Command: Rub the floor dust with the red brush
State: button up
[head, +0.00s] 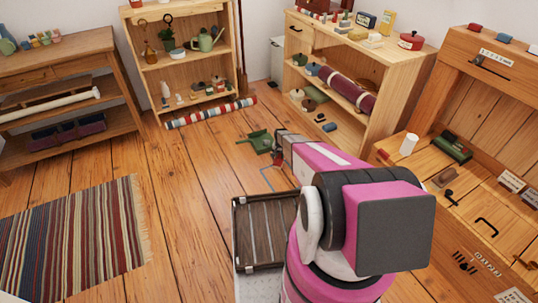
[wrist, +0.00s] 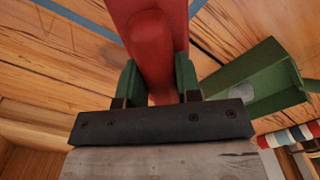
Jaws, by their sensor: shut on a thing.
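My gripper (head: 278,156) is low over the floor, mostly behind my own arm in the head view. In the wrist view, its green fingers (wrist: 158,82) are shut on the handle of the red brush (wrist: 152,35). The brush's bristle end is out of view, so I cannot tell whether it touches the floor. A small red part of the brush (head: 276,162) shows in the head view. A green dustpan (head: 258,141) lies on the floor beside my gripper; it also shows in the wrist view (wrist: 258,75). I cannot make out the floor dust.
A blue-grey outline (head: 268,178) marks the floor near my gripper. A dark slatted tray (head: 240,240) is closer to me. A striped roll (head: 210,112) lies before the back shelf (head: 150,85). A striped rug (head: 75,235) is at left. Open floor lies between.

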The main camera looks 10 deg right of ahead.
jog(key=shift+r, duration=2.1)
